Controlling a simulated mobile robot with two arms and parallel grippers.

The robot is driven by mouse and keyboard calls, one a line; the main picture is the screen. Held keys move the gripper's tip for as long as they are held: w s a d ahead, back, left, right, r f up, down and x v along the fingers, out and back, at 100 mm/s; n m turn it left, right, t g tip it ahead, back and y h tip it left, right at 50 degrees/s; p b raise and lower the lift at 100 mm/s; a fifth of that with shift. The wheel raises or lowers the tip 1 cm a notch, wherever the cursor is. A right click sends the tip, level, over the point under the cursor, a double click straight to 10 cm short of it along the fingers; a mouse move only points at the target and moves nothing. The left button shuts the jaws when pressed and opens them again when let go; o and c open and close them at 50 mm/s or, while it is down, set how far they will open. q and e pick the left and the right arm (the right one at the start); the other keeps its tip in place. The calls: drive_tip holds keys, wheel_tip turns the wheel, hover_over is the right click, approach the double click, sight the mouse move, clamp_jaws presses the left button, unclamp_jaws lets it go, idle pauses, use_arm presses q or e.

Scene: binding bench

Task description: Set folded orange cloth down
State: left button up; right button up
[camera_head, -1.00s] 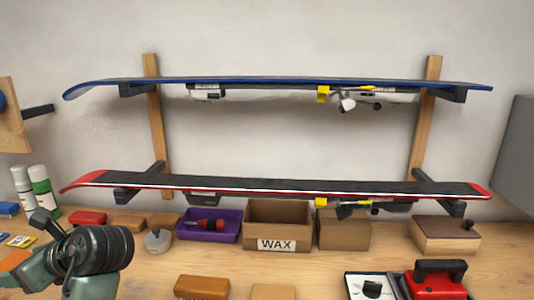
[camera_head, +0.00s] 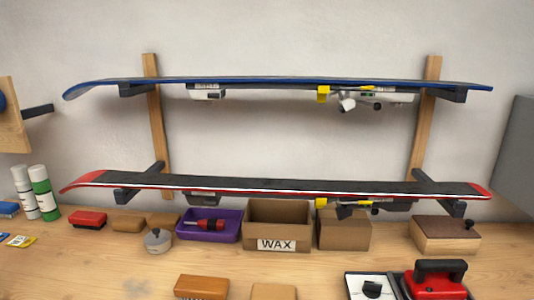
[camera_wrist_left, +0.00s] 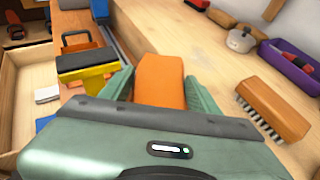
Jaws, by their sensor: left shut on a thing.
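The folded orange cloth (camera_wrist_left: 160,82) shows in the left wrist view, between the green fingers of my left gripper (camera_wrist_left: 160,92). The gripper is shut on it. The cloth's near end is hidden behind the gripper body. It is over or near the wooden bench top; I cannot tell whether it touches the wood. The head view shows neither the cloth nor my left gripper. My right gripper is in neither view.
A wooden brush (camera_wrist_left: 272,108) lies right of the cloth. A yellow and black block (camera_wrist_left: 88,66) and an open drawer (camera_wrist_left: 28,75) are to its left. The purple tray (camera_head: 210,226) and WAX box (camera_head: 277,225) stand at the back. Bare bench (camera_head: 110,265) lies at front left.

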use_arm(q)
drive_tip(key=d, duration=0.6)
drive_tip(key=shift+d+r, duration=0.1)
drive_tip(key=shift+d, duration=0.05)
